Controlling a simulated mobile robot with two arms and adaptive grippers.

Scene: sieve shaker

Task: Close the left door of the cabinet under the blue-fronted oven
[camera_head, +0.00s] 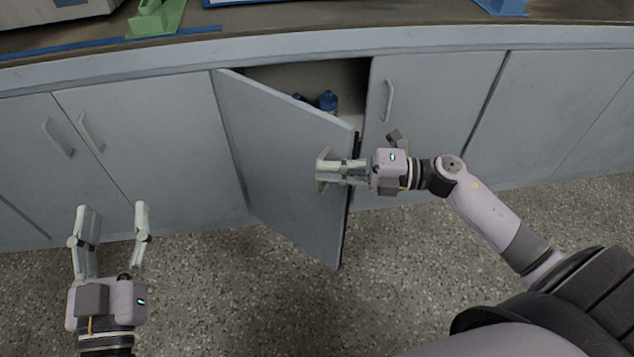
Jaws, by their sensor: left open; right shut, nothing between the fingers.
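The left cabinet door (275,160) is grey, hinged on its left side and stands partly open, swung out toward me. Its handle (322,184) is near the free edge. My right gripper (332,172) is shut with nothing between its fingers, its fingertips at the handle; I cannot tell whether they touch it. My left gripper (112,212) is open and empty above the floor at the lower left, apart from the doors. Only a blue-edged bottom strip (240,2) shows at the top, perhaps the oven front.
Blue-capped bottles (328,101) stand inside the cabinet opening. The right door (430,110) is closed, as are the neighbouring doors. A green object (155,18) and blue tape lie on the worktop (350,19). The speckled floor (230,300) is clear.

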